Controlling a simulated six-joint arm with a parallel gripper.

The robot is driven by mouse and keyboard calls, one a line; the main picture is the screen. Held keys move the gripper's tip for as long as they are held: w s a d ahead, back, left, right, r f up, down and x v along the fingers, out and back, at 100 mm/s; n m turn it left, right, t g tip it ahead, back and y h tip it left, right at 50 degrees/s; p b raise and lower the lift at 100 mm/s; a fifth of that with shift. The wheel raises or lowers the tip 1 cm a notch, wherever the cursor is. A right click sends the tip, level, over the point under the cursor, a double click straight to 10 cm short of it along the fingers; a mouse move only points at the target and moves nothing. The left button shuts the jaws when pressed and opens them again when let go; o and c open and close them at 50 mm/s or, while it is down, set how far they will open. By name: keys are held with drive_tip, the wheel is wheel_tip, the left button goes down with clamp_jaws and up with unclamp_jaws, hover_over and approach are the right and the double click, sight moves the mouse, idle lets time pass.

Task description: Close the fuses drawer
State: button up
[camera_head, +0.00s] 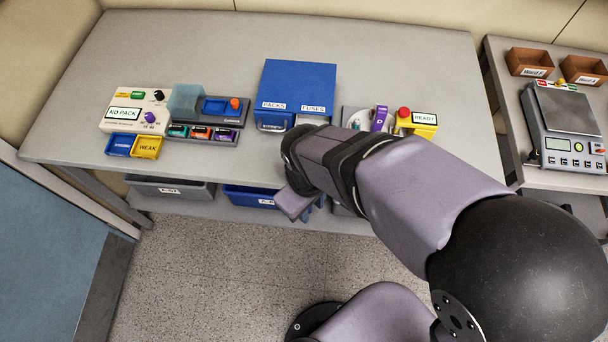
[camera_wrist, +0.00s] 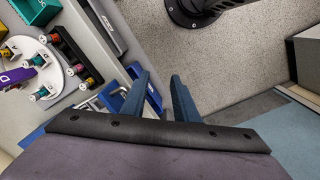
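The blue cabinet (camera_head: 297,82) stands on the bench in the head view, with PACKS labelled on its left and FUSES (camera_head: 313,108) on its right. A metal handle shows under the PACKS label. A light grey part (camera_head: 312,120) sticks out under the FUSES label; my arm hides most of that front, so how far the fuses drawer stands out is unclear. My gripper's two blue fingers are apart and empty in the wrist view (camera_wrist: 160,95). Blue parts with a metal handle (camera_wrist: 112,97) lie left of the fingers there; whether they touch is unclear.
A round carousel (camera_wrist: 35,70) with coloured parts stands right of the cabinet, beside a yellow READY unit (camera_head: 418,122). Left are a NO PACK tester (camera_head: 135,108) and a pump dock (camera_head: 205,135). Bins (camera_head: 170,190) sit on the shelf below.

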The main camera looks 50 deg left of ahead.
drive_tip(key=w+a+r+n+y, duration=0.1)
drive_tip(key=w+a+r+n, duration=0.1)
drive_tip(key=a+r+n, duration=0.2)
drive_tip(key=a+n, duration=0.2)
drive_tip(key=n, duration=0.2)
drive_tip(key=shift+w+a+r+t, duration=0.2)
drive_tip(key=shift+w+t, duration=0.05)
drive_tip(key=shift+t, duration=0.15)
drive_tip(key=shift+f, duration=0.1)
wheel_tip(320, 180, down, 7)
drive_tip(key=p, duration=0.2)
drive_tip(key=shift+w+a, duration=0.4)
clamp_jaws()
idle(0.9)
